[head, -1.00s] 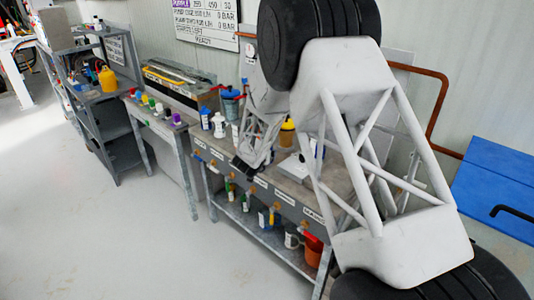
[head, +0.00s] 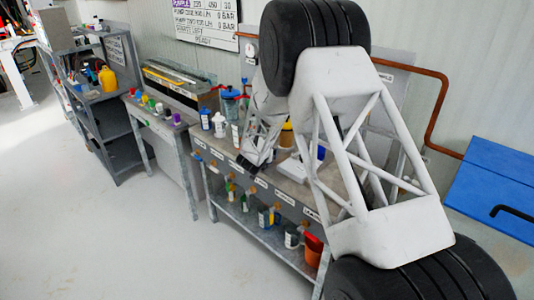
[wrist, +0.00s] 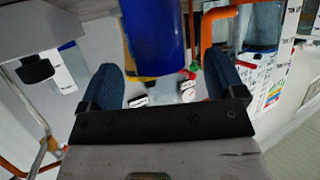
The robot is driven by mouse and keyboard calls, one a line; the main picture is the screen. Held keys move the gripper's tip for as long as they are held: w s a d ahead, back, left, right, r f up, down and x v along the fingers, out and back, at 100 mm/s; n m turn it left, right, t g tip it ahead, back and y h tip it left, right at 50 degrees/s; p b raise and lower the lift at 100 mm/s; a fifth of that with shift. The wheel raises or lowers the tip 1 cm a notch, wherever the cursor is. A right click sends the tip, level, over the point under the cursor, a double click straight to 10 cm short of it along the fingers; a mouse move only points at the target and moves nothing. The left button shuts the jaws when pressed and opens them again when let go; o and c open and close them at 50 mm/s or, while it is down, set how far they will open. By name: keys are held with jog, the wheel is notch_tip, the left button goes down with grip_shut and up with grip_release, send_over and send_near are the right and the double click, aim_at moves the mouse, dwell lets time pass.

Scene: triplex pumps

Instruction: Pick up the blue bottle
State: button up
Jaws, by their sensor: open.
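My gripper (wrist: 162,72) is open, with a dark blue pad on each finger. A blue cylinder, likely the blue bottle (wrist: 155,35), shows at the top of the wrist view, ahead of and between the fingers; its far end is cut off by the frame. Neither finger visibly touches it. In the head view my gripper (head: 247,165) is small and dark at the bench's front edge. Blue items there include one behind my arm (head: 320,153) and one on the lower shelf (head: 264,216); I cannot tell which matches.
The grey bench (head: 285,188) holds a white bottle with a blue cap (head: 205,120) and a white bottle (head: 219,127). An orange-red bucket (head: 313,250) stands on the lower shelf. Orange valves line the bench front. The floor at left is clear.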

jog(key=shift+x, duration=1.55)
jog(key=shift+f, duration=0.1)
jog(key=shift+c, duration=0.4)
jog(key=c, duration=1)
jog(key=shift+r, duration=0.4)
jog(key=shift+c, duration=0.2)
jog(key=shift+r, duration=1.25)
jog(key=shift+s+d+r, duration=0.1)
jog(key=shift+s+r, duration=0.15)
jog(key=shift+s, duration=0.5)
jog(key=s+d+r, duration=0.1)
jog(key=s+d, duration=0.1)
jog(key=s, duration=1.2)
jog(key=shift+s+d+r, duration=0.1)
jog(key=shift+s, duration=0.05)
